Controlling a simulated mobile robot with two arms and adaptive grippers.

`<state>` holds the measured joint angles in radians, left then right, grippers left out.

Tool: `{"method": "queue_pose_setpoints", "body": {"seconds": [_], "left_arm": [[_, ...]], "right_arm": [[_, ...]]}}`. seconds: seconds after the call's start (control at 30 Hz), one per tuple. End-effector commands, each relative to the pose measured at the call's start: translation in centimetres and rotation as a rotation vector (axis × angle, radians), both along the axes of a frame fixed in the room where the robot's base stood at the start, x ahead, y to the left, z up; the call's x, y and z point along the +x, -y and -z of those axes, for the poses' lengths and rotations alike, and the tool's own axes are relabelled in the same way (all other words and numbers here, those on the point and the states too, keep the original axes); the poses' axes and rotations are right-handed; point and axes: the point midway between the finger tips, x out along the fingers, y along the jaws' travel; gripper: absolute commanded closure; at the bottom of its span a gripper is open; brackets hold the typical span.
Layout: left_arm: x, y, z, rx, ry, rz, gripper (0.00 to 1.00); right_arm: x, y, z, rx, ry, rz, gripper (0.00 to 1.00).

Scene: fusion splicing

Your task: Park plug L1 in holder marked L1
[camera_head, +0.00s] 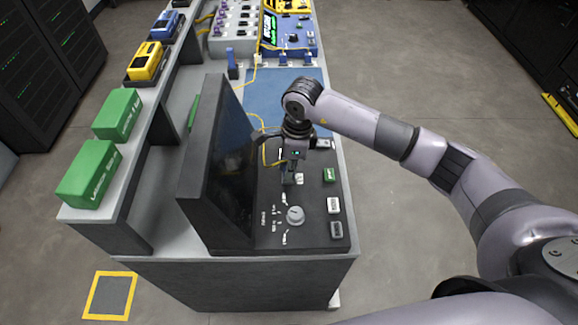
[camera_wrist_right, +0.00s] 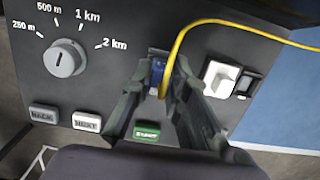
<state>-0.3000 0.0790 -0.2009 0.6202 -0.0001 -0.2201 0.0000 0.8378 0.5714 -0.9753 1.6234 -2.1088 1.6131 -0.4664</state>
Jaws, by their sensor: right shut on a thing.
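My right gripper (camera_head: 290,180) is over the control panel of the dark tester. In the right wrist view its fingers (camera_wrist_right: 166,80) are shut on a blue plug (camera_wrist_right: 157,74) with a yellow fiber. The plug's front end is close to the panel face; I cannot tell whether it sits in a port. In the head view the gripper hides the plug. The yellow fiber (camera_head: 265,150) runs from there back over the blue mat. Small blue stands (camera_head: 233,70) are at the far end of the bench; I cannot read an L1 mark. My left gripper is not in view.
The tester's screen (camera_head: 230,150) rises left of the gripper. Its panel has a range knob (camera_wrist_right: 65,58), buttons and a white connector (camera_wrist_right: 222,78). The blue mat (camera_head: 290,88) behind is mostly clear. Green boxes (camera_head: 88,172) are on the left shelf.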

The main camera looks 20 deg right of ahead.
Motion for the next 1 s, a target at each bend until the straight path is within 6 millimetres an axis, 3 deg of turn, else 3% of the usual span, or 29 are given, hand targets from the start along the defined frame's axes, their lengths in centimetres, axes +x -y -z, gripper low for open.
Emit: {"method": "queue_pose_setpoints", "body": {"seconds": [0.43, 0.47, 0.5, 0.8, 1.0], "left_arm": [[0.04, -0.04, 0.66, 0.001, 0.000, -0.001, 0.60], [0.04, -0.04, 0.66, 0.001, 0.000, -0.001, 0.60], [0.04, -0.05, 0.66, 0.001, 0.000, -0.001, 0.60], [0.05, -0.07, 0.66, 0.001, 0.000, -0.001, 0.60], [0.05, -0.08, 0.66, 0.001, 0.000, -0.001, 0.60]], "right_arm": [[0.02, 0.00, 0.66, 0.000, 0.000, 0.000, 1.00], [0.02, 0.00, 0.66, 0.000, 0.000, 0.000, 0.82], [0.01, 0.01, 0.67, 0.000, 0.000, 0.000, 0.80], [0.00, 0.01, 0.68, 0.000, 0.000, 0.000, 0.61], [0.00, 0.01, 0.68, 0.000, 0.000, 0.000, 0.61]]}}
